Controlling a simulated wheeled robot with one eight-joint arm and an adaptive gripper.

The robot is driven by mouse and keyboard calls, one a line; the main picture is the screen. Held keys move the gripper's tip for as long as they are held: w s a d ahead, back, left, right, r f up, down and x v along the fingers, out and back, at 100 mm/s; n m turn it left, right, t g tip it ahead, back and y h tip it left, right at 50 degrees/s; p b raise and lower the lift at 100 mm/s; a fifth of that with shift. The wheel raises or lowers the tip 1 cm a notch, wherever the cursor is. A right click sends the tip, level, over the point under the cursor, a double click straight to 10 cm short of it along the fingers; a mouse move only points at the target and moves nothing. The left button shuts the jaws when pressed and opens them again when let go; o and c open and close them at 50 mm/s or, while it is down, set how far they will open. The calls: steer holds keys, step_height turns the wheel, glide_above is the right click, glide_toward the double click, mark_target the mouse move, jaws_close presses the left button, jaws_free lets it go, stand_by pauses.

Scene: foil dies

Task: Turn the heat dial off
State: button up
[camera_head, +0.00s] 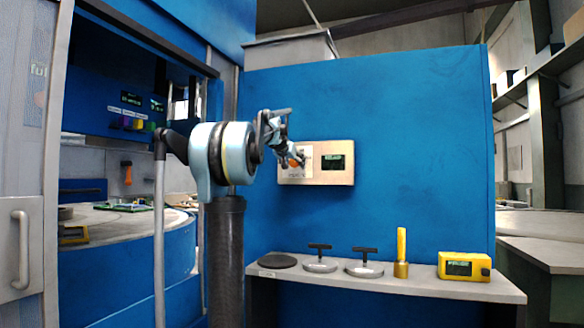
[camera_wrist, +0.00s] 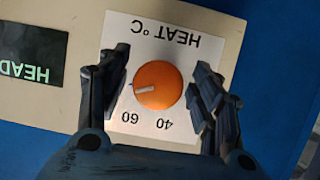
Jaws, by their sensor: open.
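The heat dial (camera_wrist: 158,85) is a round orange knob with a pale pointer mark, on a white plate (camera_wrist: 182,48) marked "HEAT °C". The plate looks upside down in the wrist view. The pointer aims left in that picture, slightly above the "60" mark; "40" is at lower right. My gripper (camera_wrist: 163,92) is open, one finger on each side of the dial, with gaps visible. How far it stands from the knob is hard to tell. In the head view my gripper (camera_head: 292,158) is in front of the beige control box (camera_head: 343,176) and partly hides the orange dial.
The box has a dark display (camera_head: 334,163) and hangs on a blue wall (camera_head: 420,130). A shelf (camera_head: 400,287) below holds two handled discs, a dark disc (camera_head: 277,261), a yellow-handled tool (camera_head: 402,250) and a yellow meter (camera_head: 464,266).

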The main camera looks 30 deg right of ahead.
steer(key=c, duration=1.1)
steer(key=shift+o, duration=0.2)
